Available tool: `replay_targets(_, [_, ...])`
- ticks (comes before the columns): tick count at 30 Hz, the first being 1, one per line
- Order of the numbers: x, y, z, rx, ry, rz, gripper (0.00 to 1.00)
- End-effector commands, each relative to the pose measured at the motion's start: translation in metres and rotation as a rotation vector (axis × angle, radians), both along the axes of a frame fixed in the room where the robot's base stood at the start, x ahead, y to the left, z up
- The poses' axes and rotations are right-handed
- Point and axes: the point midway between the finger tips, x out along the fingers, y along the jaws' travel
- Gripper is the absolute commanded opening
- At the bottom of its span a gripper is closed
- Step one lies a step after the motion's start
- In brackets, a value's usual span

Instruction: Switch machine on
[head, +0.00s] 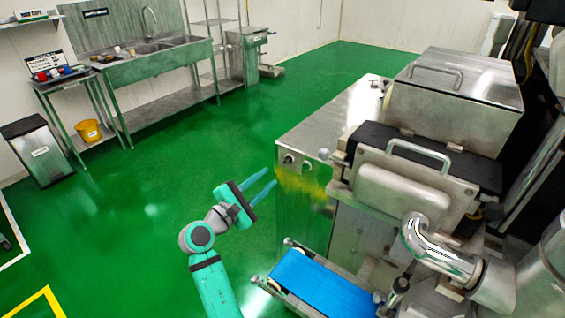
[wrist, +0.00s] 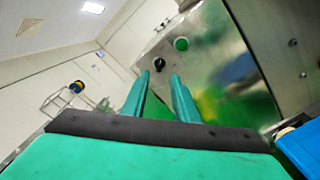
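The encrusting machine (head: 425,130) is a large steel body at the right of the head view. Its side panel carries a dark rotary knob (wrist: 160,64) and a green round button (wrist: 181,44), seen in the wrist view. In the head view the knob (head: 288,159) and the button beside it are small and hard to tell apart. My gripper (head: 272,180) is open and empty, with its two teal fingers apart. It is in front of the panel, a little below the knob, touching nothing that I can see. In the wrist view the fingers (wrist: 160,78) point toward the knob.
A blue conveyor belt (head: 322,285) juts from the machine, below and right of my gripper. A steel sink bench (head: 160,65), a bin (head: 40,150) and a yellow bucket (head: 89,131) stand at the far left. The green floor between is clear.

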Motion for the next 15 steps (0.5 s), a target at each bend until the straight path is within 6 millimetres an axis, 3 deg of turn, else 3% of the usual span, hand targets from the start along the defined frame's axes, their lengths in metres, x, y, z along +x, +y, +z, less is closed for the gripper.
replay_targets(15, [0.066, -0.047, 0.0, 0.001, -0.001, 0.003, 0.27])
